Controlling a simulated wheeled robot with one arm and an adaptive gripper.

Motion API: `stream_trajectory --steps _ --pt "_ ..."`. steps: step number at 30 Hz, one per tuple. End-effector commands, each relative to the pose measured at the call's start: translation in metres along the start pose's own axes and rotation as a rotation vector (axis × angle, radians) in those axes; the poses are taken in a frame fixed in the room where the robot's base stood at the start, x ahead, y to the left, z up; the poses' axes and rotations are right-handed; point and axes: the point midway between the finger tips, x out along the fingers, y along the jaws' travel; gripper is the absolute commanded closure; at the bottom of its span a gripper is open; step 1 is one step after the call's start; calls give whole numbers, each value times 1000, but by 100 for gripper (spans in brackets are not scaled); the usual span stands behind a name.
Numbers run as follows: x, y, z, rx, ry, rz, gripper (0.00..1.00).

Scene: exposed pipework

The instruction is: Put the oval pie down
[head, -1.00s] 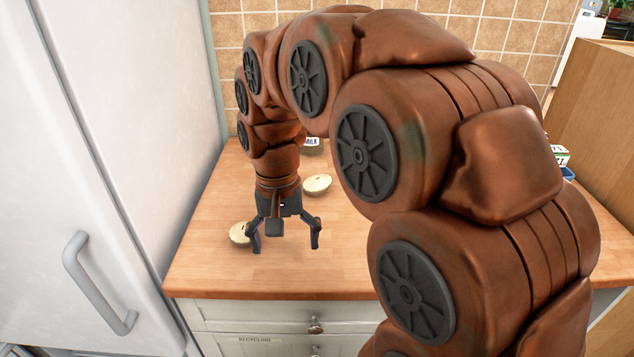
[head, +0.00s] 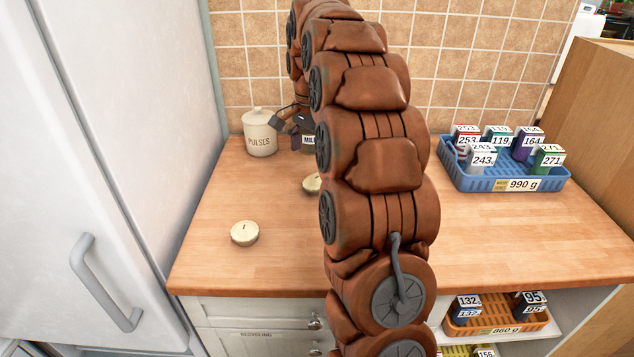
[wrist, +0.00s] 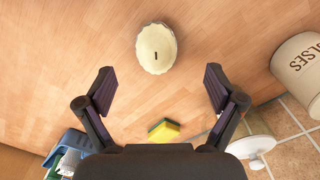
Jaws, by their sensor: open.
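One pale pie (head: 245,233) with a dark slit on top rests flat on the wooden counter at the front left. A second pale pie (head: 312,183) lies farther back, partly hidden by my arm. The wrist view shows one pie (wrist: 156,48) on the counter beyond the fingertips, slightly oval and touched by neither finger; I cannot tell which of the two it is. My gripper (head: 287,130) is at the back of the counter near the canister, partly hidden by my arm. In the wrist view my gripper (wrist: 159,75) is open and empty.
A blue basket (head: 505,180) of labelled boxes is at the right. A yellow-green sponge (wrist: 164,130) lies near the gripper. The front left counter is mostly clear.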

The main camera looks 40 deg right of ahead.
Motion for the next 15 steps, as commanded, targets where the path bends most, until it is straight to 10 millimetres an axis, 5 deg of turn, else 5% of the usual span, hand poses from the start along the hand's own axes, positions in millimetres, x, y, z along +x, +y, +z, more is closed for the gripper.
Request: stream_trajectory --steps 15 --pt "28 1 -5 15 0 2 7"
